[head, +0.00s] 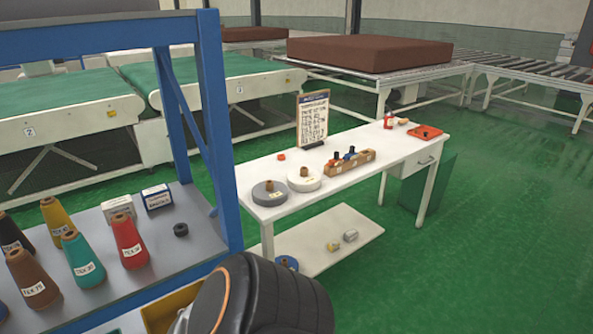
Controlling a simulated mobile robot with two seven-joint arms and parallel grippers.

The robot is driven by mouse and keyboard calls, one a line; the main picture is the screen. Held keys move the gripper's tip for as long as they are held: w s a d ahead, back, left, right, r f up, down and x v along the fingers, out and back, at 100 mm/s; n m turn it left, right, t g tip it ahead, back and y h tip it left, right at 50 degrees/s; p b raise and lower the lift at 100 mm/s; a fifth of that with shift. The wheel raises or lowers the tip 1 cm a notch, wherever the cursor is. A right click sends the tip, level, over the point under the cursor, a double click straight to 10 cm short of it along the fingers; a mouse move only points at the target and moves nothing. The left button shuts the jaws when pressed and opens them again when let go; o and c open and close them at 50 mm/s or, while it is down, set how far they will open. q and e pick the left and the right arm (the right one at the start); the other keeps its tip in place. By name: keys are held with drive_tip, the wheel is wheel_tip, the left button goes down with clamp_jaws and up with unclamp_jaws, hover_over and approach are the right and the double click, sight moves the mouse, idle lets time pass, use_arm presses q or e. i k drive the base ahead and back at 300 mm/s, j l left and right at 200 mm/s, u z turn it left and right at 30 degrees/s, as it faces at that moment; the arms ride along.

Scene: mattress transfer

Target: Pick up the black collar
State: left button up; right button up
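The black collar (181,229) is a small dark ring lying on the grey shelf top (195,250) of the blue-framed rack, near its right end. Nothing touches it. Neither of my grippers is in view. A dark rounded part of one of my arms shows at the bottom centre, to the right of and nearer than the collar.
Yarn cones, including a red one (129,242) and a teal one (82,259), stand left of the collar. Two small boxes (157,196) sit behind it. A blue post (218,130) rises at the shelf's right end. A white table (370,150) stands beyond.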

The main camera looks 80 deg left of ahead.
sight(180, 229)
drive_tip(key=u, duration=3.4)
drive_tip(key=i+j+u, duration=0.1)
drive_tip(key=j, duration=0.15)
drive_tip(key=i+j+u, duration=0.1)
drive_tip(key=i+j, duration=0.05)
drive_tip(key=j, duration=0.05)
